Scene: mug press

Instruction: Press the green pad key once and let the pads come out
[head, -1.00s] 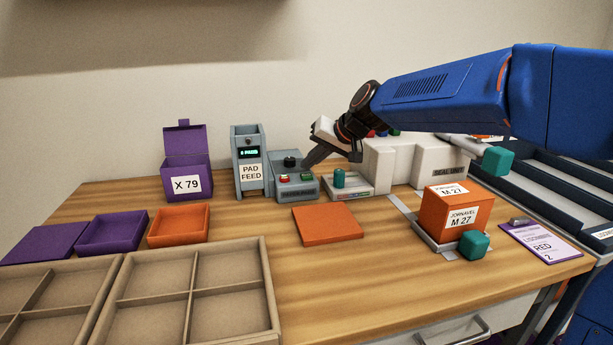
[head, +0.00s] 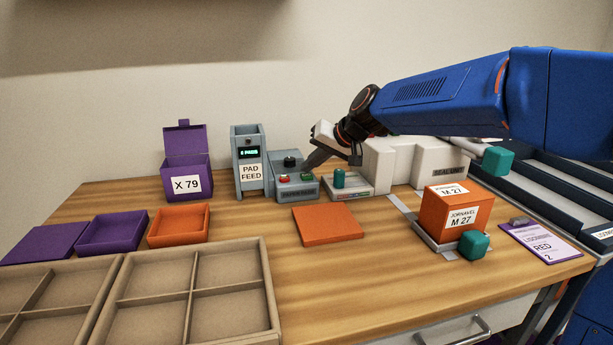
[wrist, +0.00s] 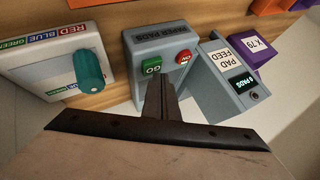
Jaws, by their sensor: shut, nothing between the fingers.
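The grey control box (head: 298,193) stands beside the pad feed (head: 249,182), with a green key (head: 308,178) and a red key (head: 283,178) on its top. In the wrist view the green key (wrist: 152,67) is marked GO and lies just beyond my fingertips; the red key (wrist: 184,57) is to its right. My gripper (head: 308,167) is shut and empty, its tips pointing down close over the green key. I cannot tell whether they touch it. The feed's display (wrist: 244,82) is lit with a pad count. No loose pads show.
A selector unit with a teal knob (head: 339,177) stands just right of the control box, and the white seal unit (head: 405,163) is behind it. An orange lid (head: 327,225) lies in front. Purple box X 79 (head: 186,172) stands left of the feed.

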